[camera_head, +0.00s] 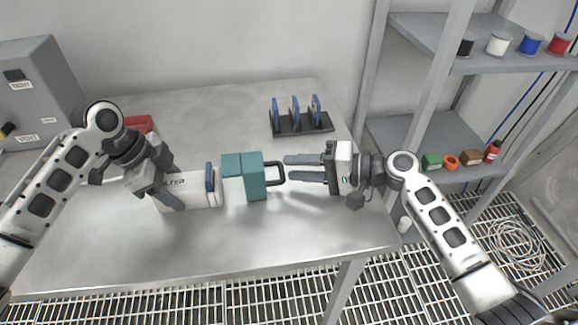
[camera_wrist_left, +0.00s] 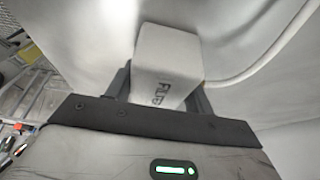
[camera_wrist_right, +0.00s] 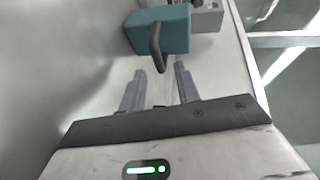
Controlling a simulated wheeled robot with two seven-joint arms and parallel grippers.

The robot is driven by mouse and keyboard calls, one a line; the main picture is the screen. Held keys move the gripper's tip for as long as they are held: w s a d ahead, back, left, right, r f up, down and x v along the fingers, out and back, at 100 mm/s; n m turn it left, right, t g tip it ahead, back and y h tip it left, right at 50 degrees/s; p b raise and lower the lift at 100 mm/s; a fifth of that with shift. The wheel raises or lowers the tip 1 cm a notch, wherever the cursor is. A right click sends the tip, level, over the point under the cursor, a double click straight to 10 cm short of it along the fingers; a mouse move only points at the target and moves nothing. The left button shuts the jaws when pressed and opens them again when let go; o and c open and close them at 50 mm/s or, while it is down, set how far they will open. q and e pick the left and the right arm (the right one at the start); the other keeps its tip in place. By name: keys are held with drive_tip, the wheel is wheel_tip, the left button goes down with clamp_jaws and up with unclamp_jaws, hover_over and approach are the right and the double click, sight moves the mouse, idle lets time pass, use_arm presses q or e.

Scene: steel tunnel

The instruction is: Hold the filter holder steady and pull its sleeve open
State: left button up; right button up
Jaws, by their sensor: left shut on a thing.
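The filter holder (camera_head: 200,198) is a white block with partly hidden lettering, lying on the steel table. It also shows in the left wrist view (camera_wrist_left: 168,55). A blue piece (camera_head: 210,180) stands at its right end. My left gripper (camera_head: 165,190) is shut on the holder, one finger across its front. The teal sleeve (camera_head: 256,183), with a dark handle (camera_head: 277,172) on its right side, sits just right of the blue piece. It also shows in the right wrist view (camera_wrist_right: 165,28). My right gripper (camera_head: 300,168) is open, its fingertips close to the handle but not closed on it.
A dark rack (camera_head: 301,124) with several blue-edged plates stands at the table's back right. A grey cabinet (camera_head: 38,90) and a red item (camera_head: 138,123) are at the left. Shelves (camera_head: 425,150) with spools rise beyond the table's right edge. The front of the table is clear.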

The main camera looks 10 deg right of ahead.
drive_tip(key=v, duration=0.9)
drive_tip(key=shift+s+d, duration=0.1)
drive_tip(key=shift+d, duration=0.1)
use_arm(q)
drive_tip(key=o, duration=1.2)
drive_tip(key=shift+c, duration=0.2)
